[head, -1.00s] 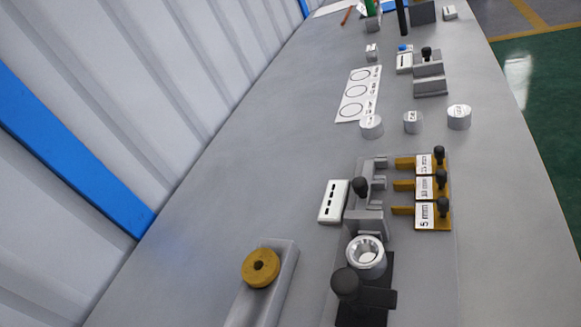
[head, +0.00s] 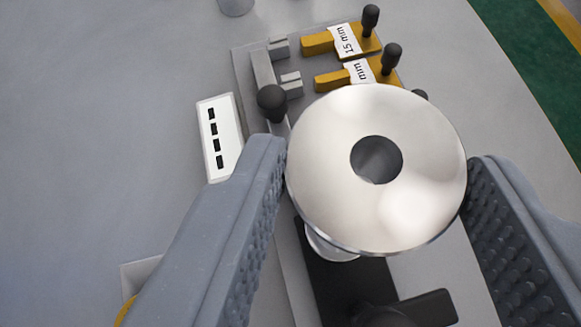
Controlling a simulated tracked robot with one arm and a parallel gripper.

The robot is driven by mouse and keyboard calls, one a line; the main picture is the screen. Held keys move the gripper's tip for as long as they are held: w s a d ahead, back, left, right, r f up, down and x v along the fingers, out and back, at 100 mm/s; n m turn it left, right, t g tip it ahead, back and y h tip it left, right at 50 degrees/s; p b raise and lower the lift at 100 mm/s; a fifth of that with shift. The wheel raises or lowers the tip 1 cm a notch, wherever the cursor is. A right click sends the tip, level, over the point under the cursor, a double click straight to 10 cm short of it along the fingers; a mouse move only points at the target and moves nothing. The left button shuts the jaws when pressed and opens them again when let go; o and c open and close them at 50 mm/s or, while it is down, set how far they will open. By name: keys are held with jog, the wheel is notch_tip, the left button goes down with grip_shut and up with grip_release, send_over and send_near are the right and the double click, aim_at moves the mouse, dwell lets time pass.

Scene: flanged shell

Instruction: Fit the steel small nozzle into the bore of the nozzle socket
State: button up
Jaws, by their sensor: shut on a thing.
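The steel small nozzle (head: 325,165) is a shiny round flanged piece with a dark central hole. My gripper (head: 378,162) is shut on it, with one textured grey finger on each side of the flange. It is held in the air over the fixture, its flange face turned to the camera. Below it a shiny curved rim (head: 328,248) shows above the black base, seemingly the nozzle socket. The nozzle hides the bore, and I cannot tell whether the two touch.
Yellow labelled gauge blocks with black knobs (head: 345,40) stand behind the nozzle. A black ball knob (head: 271,100) and a white slotted plate (head: 219,137) are to the left. A black clamp base (head: 345,285) lies in front. The grey bench (head: 90,150) is clear at far left.

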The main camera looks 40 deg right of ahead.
jog(key=shift+a, duration=0.2)
jog(key=shift+a+f+b, duration=0.1)
jog(key=shift+a+b, duration=0.1)
jog(key=shift+b, duration=0.55)
jog(key=shift+f+b, duration=2.5)
jog(key=shift+f, duration=0.3)
jog(key=shift+b, duration=1.3)
jog(key=shift+d+f+b, duration=0.1)
jog(key=shift+f+b, duration=0.45)
jog(key=shift+f, duration=0.05)
jog(key=shift+r, duration=0.35)
jog(key=shift+b, duration=0.85)
dwell(1.2)
